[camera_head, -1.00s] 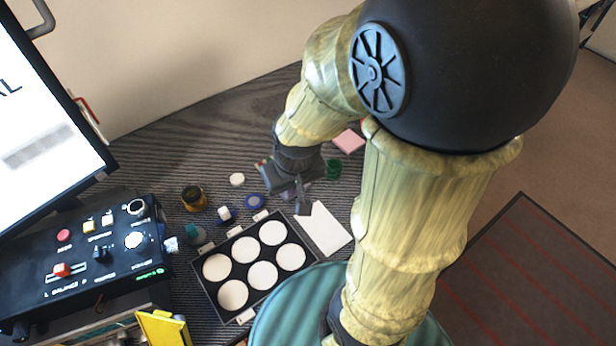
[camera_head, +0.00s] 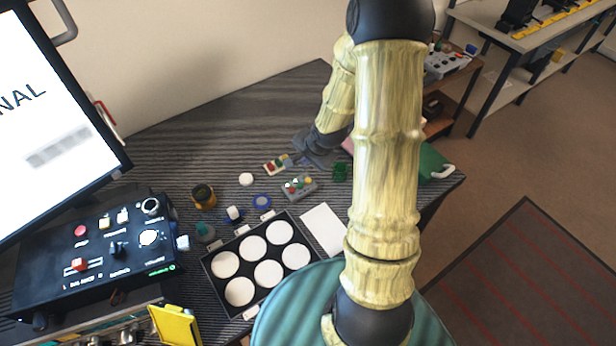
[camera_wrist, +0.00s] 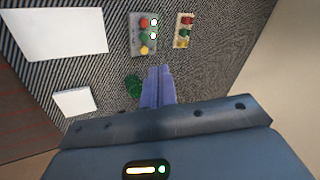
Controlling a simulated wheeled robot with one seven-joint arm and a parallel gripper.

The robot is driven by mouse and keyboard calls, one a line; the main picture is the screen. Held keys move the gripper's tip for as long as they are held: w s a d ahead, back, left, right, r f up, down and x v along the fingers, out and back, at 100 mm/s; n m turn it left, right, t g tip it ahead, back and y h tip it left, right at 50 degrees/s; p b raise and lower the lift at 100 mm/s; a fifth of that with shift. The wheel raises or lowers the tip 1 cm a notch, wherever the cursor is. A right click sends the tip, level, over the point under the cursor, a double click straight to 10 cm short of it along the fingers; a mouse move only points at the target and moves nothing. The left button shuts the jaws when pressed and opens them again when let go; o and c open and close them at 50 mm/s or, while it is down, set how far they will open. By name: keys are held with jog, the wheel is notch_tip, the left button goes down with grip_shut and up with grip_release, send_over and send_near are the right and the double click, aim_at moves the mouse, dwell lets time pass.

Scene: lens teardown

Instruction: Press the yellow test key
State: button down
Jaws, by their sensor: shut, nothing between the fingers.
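A small grey key box (camera_head: 299,187) lies on the dark striped table. It also shows in the wrist view (camera_wrist: 136,42), with red, green, white-lit and yellow keys. Its yellow key (camera_wrist: 144,50) is at the end nearest my fingertips. My gripper (camera_head: 297,158) is shut and empty, beyond the grey box. In the wrist view its fingers (camera_wrist: 159,72) point toward the gap between the grey box and a beige key strip, apart from both.
A black tray (camera_head: 233,251) with white discs stands in front of the grey box, beside a white card (camera_head: 323,230). A green item (camera_head: 340,172) lies right of my gripper. A black control panel (camera_head: 92,256) and a screen (camera_head: 50,120) fill the left.

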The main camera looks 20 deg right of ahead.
jog(key=w+d+f+m+t+y+p, duration=0.2)
jog(key=w+f+m, duration=0.3)
jog(key=m, duration=0.5)
jog(key=shift+d+f+t+y, duration=0.3)
jog(key=shift+d+f+t, duration=0.3)
jog(key=shift+d+f, duration=0.25)
jog(key=b, duration=0.7)
send_over(308, 181)
jog(key=f, duration=0.6)
jog(key=shift+s+d+f, duration=0.35)
jog(key=shift+f, duration=1)
jog(key=shift+f, duration=0.4)
